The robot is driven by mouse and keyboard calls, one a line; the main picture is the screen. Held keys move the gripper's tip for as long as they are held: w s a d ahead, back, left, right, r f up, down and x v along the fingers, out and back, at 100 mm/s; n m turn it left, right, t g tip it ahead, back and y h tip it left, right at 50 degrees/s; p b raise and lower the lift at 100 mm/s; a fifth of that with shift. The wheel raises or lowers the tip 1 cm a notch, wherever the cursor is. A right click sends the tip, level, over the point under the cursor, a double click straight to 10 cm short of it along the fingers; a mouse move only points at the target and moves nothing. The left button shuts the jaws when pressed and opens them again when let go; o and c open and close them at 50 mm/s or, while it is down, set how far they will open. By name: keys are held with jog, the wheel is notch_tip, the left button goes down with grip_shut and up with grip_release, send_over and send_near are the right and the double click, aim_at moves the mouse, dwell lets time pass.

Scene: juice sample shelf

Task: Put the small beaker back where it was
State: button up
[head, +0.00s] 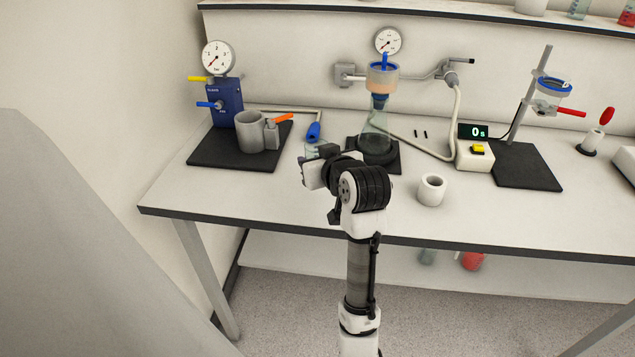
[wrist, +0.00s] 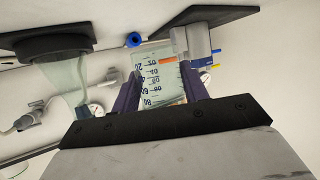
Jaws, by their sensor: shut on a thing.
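The small beaker (wrist: 153,78) is clear glass with dark graduation marks. In the wrist view it sits between the two purple fingers of my gripper (wrist: 161,92), which is shut on it. In the head view the beaker (head: 320,149) shows only in part, as a pale glassy shape behind my gripper (head: 312,165). My gripper is over the table, left of the filter flask. My wrist hides much of the beaker, and I cannot tell whether its base touches the table.
The filter flask (head: 376,134) stands on a black mat close to my gripper's right. A grey vessel (head: 249,131) and blue pump box (head: 227,103) stand left. A white cup (head: 432,189) is at the front right. The table's front left (head: 215,190) is clear.

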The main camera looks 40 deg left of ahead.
aim_at(318, 197)
jog(key=shift+f, duration=3.4)
jog(key=shift+f, duration=0.15)
jog(key=o, duration=1)
